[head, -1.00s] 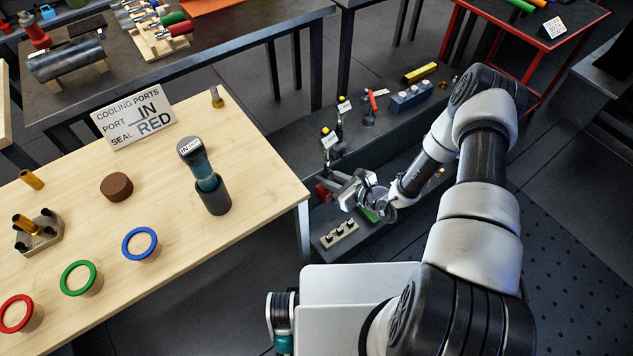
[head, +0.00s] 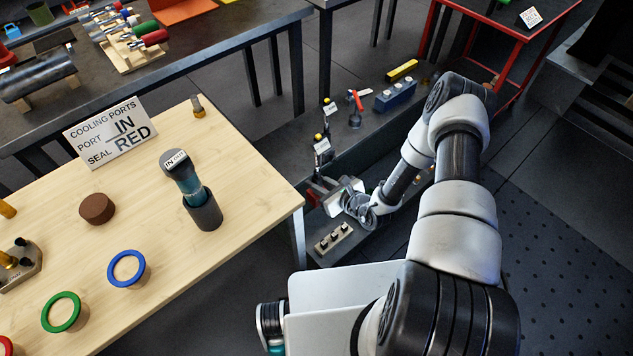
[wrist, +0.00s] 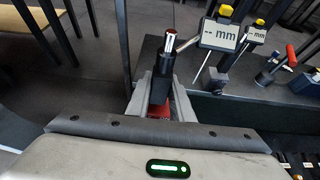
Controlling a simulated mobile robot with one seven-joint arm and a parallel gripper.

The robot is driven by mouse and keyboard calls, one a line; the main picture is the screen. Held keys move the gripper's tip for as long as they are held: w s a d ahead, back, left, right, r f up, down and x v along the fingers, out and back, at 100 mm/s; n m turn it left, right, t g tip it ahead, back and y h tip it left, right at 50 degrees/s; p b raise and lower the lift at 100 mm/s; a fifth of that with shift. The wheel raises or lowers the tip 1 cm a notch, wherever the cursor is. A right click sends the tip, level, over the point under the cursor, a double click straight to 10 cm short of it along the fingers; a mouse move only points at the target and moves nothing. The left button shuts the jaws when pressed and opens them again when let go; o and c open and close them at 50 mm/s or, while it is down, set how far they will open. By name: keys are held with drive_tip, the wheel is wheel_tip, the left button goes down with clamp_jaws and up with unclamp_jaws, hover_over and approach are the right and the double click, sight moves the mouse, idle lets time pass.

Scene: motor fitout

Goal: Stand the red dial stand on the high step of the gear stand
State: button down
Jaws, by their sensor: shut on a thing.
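The red dial stand (head: 314,193) is at my gripper (head: 336,197) in the head view, its display (head: 322,144) above it. In the wrist view my gripper (wrist: 160,112) is shut on the stand, with its red part (wrist: 159,110) low between the fingers. Its black upright (wrist: 162,78) rises with a silver top, and an "mm" display (wrist: 219,36) is to the right. The gear stand is a dark stepped bench with a high step (head: 362,148) behind and a low step (head: 368,226) in front. Whether the red stand's base touches a step is hidden.
Another dial stand (head: 329,108) stands just behind. A red-handled tool (head: 355,108), a blue block (head: 396,95) and a yellow bar (head: 402,70) are further along the high step. A small rack (head: 334,238) sits on the low step. The wooden table (head: 250,190) is at left.

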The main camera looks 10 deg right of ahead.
drive_tip(key=w+r+b+x, duration=0.1)
drive_tip(key=r+b+x, duration=0.2)
drive_tip(key=b+x, duration=0.6)
drive_tip(key=shift+a+r+x, duration=0.25)
drive_tip(key=shift+r+x, duration=0.05)
drive_tip(key=shift+x, duration=3.6)
drive_tip(key=shift+f, duration=0.45)
